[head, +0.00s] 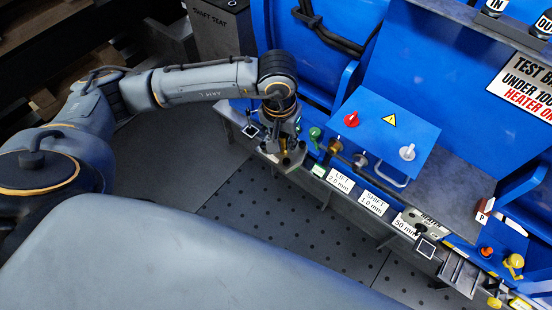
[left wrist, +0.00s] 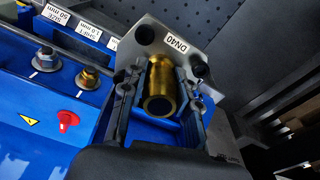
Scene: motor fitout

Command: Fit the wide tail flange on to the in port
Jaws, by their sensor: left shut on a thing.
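My left gripper (head: 284,143) is shut on a flange, over the left end of the blue bench's front edge in the head view. In the left wrist view, the gripper (left wrist: 160,108) has its fingers on both sides of the flange's brass tail tube (left wrist: 160,88). The flange's grey plate (left wrist: 148,36), with dark holes at its corners and a "DN40" label, lies beyond the fingertips. In the head view the plate is small and partly hidden by the gripper. My right gripper is not in view.
A blue control box (head: 384,125) with red and white knobs stands on the bench beside the gripper. Labels "LIFT" (head: 340,180) and "SHIFT" (head: 373,203) line the front edge. A grey "SHAFT SEAT" cabinet (head: 213,38) stands behind. The dark perforated floor (head: 280,228) is clear.

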